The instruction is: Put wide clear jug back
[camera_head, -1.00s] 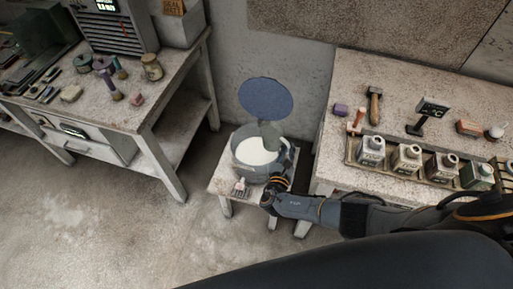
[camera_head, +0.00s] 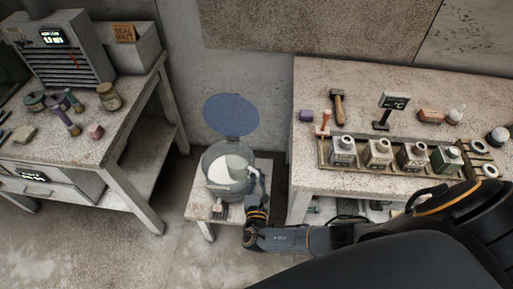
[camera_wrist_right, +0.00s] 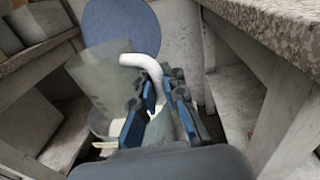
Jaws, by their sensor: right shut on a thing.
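The wide clear jug (camera_wrist_right: 105,78) is a translucent grey-green vessel with a white curved handle (camera_wrist_right: 144,62). In the head view the jug (camera_head: 239,165) shows at the right side of a round tub (camera_head: 212,188) holding white material. I cannot tell whether the jug touches the tub or its contents. My right gripper (camera_wrist_right: 160,98) is shut on the jug's handle, with its blue-padded fingers around it. In the head view the right gripper (camera_head: 258,196) is at the tub's front right. My left gripper is not in view.
The tub stands on a low stool (camera_head: 200,209), with a blue round lid (camera_head: 231,116) behind it. A small brush-like item (camera_head: 219,208) lies on the stool. A bench (camera_head: 310,185) with several bottles (camera_head: 379,153) is close on the right. Another bench (camera_head: 120,150) stands left.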

